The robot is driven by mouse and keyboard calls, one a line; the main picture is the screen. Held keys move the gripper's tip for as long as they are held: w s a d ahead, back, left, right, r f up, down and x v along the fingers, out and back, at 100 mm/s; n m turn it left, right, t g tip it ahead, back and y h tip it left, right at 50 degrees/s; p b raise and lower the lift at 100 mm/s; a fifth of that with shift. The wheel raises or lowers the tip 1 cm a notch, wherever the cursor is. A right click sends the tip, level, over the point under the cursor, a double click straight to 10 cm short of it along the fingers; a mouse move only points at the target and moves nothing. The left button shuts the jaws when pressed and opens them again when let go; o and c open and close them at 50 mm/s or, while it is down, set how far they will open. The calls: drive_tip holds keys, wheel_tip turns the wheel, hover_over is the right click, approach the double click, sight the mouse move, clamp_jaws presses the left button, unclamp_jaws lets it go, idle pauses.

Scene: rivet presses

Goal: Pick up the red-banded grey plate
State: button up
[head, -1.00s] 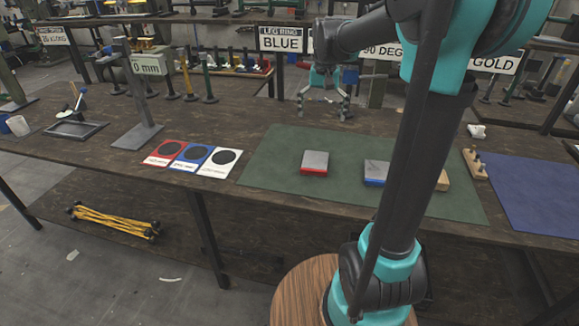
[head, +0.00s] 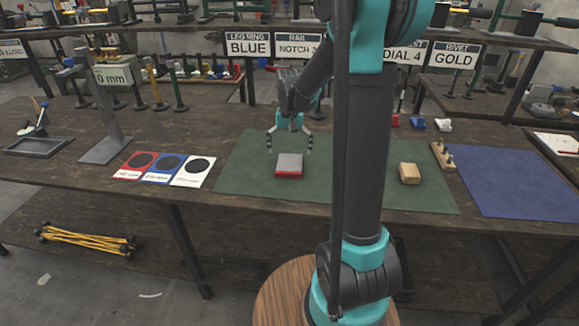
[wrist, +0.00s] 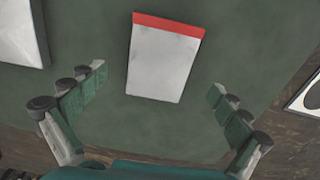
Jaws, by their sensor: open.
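The red-banded grey plate (head: 289,164) lies flat on the green mat (head: 240,178) in the head view, its red band along the near edge. In the wrist view the plate (wrist: 163,62) lies between and ahead of my fingertips, red band at the top. My gripper (head: 289,143) is open and empty, just behind and above the plate in the head view. In the wrist view its two fingers (wrist: 158,82) spread wide on either side of the plate, not touching it. A second grey plate (wrist: 18,35) shows at the wrist view's upper left; my arm hides it in the head view.
Red, blue and white cards (head: 163,168) lie left of the mat. A wooden block (head: 409,173) sits on the mat's right part, near a pegged wooden strip (head: 443,155). A blue mat (head: 515,182) lies further right. A grey stand (head: 108,110) rises at the left.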

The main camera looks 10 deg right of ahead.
sight(290, 163)
drive_tip(key=shift+w+f, duration=0.1)
drive_tip(key=shift+f, duration=2.15)
drive_tip(key=c, duration=1.8)
drive_tip(key=shift+r, duration=0.15)
drive_tip(key=shift+c, duration=0.2)
